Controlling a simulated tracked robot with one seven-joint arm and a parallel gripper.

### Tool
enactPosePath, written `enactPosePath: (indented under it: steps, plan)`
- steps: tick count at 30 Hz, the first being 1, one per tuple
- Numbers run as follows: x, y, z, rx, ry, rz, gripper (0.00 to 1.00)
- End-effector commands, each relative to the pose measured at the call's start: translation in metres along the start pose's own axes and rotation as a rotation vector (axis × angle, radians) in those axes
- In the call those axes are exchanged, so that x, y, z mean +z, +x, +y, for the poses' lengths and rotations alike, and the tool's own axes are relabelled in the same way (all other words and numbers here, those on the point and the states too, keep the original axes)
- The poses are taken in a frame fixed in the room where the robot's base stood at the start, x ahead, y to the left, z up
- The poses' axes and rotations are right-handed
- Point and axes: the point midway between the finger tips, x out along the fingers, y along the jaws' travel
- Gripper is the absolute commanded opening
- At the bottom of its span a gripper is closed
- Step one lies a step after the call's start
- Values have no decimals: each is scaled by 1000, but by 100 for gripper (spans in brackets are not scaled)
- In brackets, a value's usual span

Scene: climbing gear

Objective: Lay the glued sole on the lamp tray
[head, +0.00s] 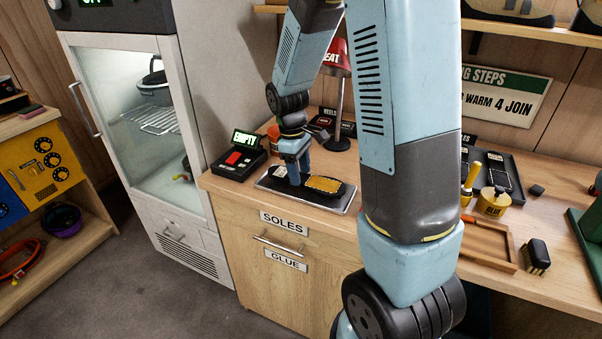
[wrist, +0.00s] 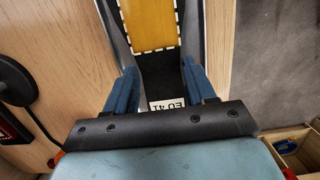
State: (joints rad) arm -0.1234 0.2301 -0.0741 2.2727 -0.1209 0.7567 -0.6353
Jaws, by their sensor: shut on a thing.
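The sole (head: 326,185) is black with a yellow glued patch and lies flat along the lamp tray (head: 266,187), within its metal rim. I cannot tell whether it touches the tray floor. My gripper (head: 296,178) is shut on the sole's left end. In the wrist view the fingers (wrist: 160,82) flank the sole (wrist: 157,67) near its EU 41 label; the yellow patch and dashed white border lie beyond them. The tray (wrist: 205,25) shows on both sides of it there. The red HEAT lamp (head: 336,62) stands behind the tray, partly hidden by my arm.
A device (head: 240,157) with a green EMPTY display stands left of the tray. A glue pot (head: 493,202), wooden frame (head: 490,246) and small black brush (head: 537,254) lie to the right. A glass-fronted cabinet (head: 150,130) stands left of the bench.

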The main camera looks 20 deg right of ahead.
Motion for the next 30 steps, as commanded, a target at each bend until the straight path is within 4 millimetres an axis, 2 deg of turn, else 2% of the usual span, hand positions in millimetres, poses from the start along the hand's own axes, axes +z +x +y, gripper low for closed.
enactPosePath:
  steps: [3,13,14,22,30]
  plan:
    - [-1,12,0,-1,0,-1,12]
    - [-2,14,0,1,-1,0,12]
    - [-2,14,0,1,-1,1,56]
    - [-2,14,-1,1,-1,1,80]
    - [-2,12,-1,1,-2,1,80]
